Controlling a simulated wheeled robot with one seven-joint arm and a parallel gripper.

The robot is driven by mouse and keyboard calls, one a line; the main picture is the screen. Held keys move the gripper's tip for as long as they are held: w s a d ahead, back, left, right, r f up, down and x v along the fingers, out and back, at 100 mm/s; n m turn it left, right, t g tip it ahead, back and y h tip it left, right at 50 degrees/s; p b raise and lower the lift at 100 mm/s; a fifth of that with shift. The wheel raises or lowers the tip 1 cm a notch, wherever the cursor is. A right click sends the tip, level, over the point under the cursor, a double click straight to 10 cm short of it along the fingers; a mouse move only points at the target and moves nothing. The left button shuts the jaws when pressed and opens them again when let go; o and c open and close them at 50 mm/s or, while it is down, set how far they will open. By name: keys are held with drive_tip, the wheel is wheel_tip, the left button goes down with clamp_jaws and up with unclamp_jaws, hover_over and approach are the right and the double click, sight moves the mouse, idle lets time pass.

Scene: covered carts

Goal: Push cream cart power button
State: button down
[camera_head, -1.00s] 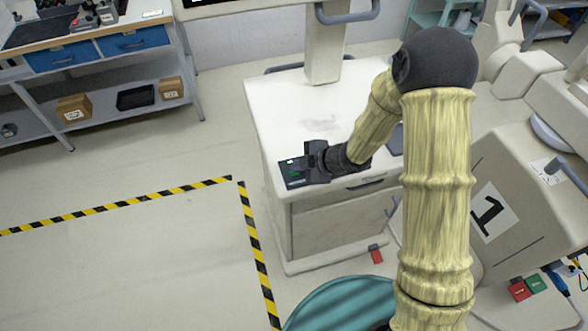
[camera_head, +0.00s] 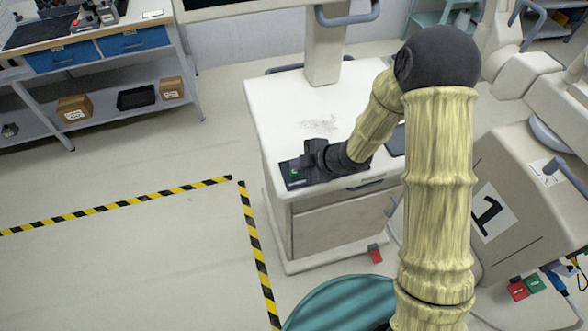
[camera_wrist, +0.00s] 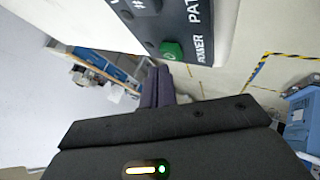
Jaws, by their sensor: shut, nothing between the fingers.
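The cream cart (camera_head: 280,92) stands in the middle of the head view. A dark control panel (camera_head: 312,181) lies at the front left of its top. The green power button (camera_wrist: 171,50), beside the word POWER, is clear in the wrist view; in the head view it is a small green spot (camera_head: 294,173). My gripper (camera_head: 299,163) is over the panel close to the button. In the wrist view its fingers (camera_wrist: 157,75) are together and empty, with the tips just beside the button's lower left edge. I cannot tell whether they touch it.
A screen (camera_head: 240,10) on a post (camera_head: 324,45) rises behind the cart's top. A machine marked 1 (camera_head: 505,170) stands to the right. A workbench (camera_head: 100,30) is at the back left. Floor inside the striped tape (camera_head: 130,205) is clear.

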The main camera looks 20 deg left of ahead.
sight(298, 172)
drive_tip(key=shift+r, duration=0.1)
wheel_tip(298, 172, up, 6)
drive_tip(key=p, duration=0.5)
